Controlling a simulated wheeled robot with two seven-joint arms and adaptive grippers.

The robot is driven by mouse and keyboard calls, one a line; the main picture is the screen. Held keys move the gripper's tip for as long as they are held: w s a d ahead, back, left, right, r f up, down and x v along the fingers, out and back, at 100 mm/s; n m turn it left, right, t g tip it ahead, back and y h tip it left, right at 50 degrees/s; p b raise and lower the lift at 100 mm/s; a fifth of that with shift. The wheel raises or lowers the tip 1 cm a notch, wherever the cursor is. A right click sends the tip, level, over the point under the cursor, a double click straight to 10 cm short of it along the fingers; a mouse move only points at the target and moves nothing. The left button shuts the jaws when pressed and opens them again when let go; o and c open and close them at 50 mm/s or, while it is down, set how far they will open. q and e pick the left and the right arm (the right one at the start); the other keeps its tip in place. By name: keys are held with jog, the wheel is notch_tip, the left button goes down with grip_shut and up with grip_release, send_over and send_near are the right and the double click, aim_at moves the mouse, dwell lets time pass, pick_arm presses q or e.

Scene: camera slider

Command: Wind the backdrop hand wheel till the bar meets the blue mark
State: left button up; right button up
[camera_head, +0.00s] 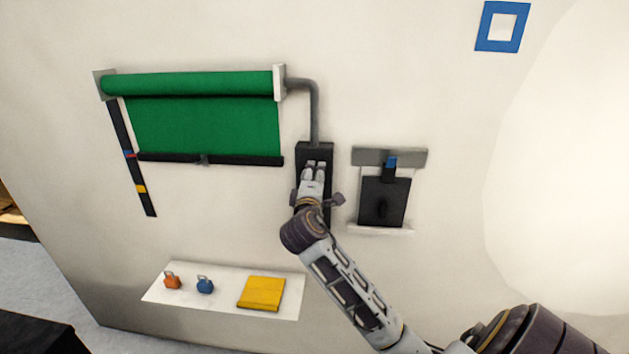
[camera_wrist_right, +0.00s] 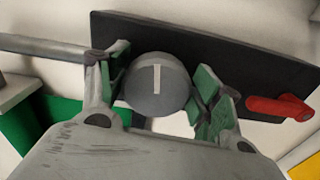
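The green backdrop (camera_head: 205,125) hangs from its roller on the wall, with a black bar (camera_head: 240,161) along its lower edge. The bar's left end is beside a black strip (camera_head: 119,130) with small blue and red marks (camera_head: 129,154) and a yellow mark below. The bar looks about level with the blue and red; their exact offset is too small to tell. My right gripper (camera_head: 315,168) is at the black wall unit. My left gripper is out of view.
A red lever (camera_wrist_right: 280,107) is on the black panel near the right finger. A grey pipe (camera_head: 314,110) joins roller and unit. A black wall device (camera_head: 384,200) is to the right. A white shelf (camera_head: 225,302) below holds orange and blue weights and a yellow block.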

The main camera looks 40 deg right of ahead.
jog(key=shift+o, duration=0.9)
jog(key=shift+s+a, duration=0.1)
jog(key=v, duration=1.1)
jog(key=shift+s+a, duration=0.25)
jog(key=shift+s, duration=0.05)
